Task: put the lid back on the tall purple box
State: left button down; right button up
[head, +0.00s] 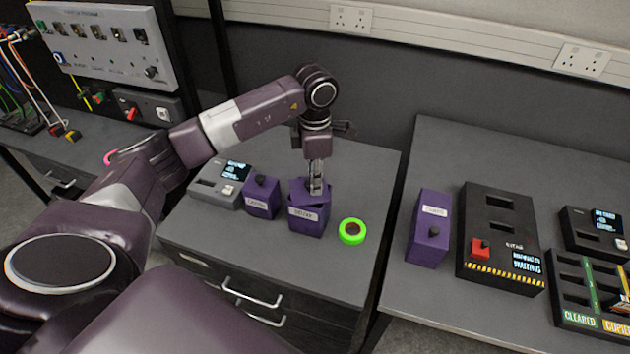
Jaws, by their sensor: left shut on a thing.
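A purple box (308,219) with a white label stands near the front of the middle table. My left gripper (316,187) points straight down over its top, shut on the box's purple lid (302,192). The lid is at the box's opening and looks slightly turned against the box's edges. I cannot tell whether it sits flush. The gripper hides the lid's knob. My right gripper is not in view.
Another purple box (261,197) with a dark knob stands just left, beside a grey device (219,184). A green tape roll (352,231) lies to the right. Across a gap, the right table holds a purple box (428,228) and a black device (500,237).

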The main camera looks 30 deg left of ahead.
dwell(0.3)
pick_arm(q)
jog(key=c, duration=1.7)
grip_release()
jog(key=shift+c, duration=0.2)
jog(key=shift+o, duration=0.3)
jog(key=o, duration=0.4)
jog(key=shift+r, duration=0.1)
jog(key=shift+r+p, duration=2.05)
jog(key=shift+r, duration=1.35)
